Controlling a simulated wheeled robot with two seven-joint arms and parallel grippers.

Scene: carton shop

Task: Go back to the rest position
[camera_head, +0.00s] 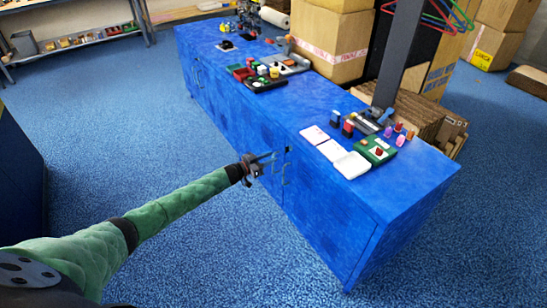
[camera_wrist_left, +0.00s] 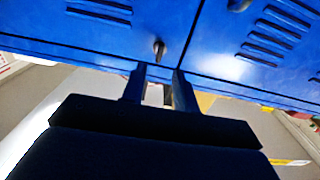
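My left arm comes in from the left in the head view, stretched out toward the blue cabinet (camera_head: 330,225). My left gripper (camera_head: 272,160) is in front of the cabinet's long side, below the top. In the left wrist view, its two fingers (camera_wrist_left: 160,80) are apart with nothing between them. A small dark handle (camera_wrist_left: 159,48) on the blue cabinet front shows just beyond the fingertips; I cannot tell whether they touch it. My right gripper is not in view.
The cabinet top holds white cards (camera_head: 350,165), a green tray (camera_head: 375,150) and a red-and-black tray (camera_head: 262,78). Cardboard boxes (camera_head: 331,45) and a grey post (camera_head: 400,50) stand behind. Blue floor (camera_head: 115,140) lies open left of the cabinet. A shelf (camera_head: 85,42) stands at the back left.

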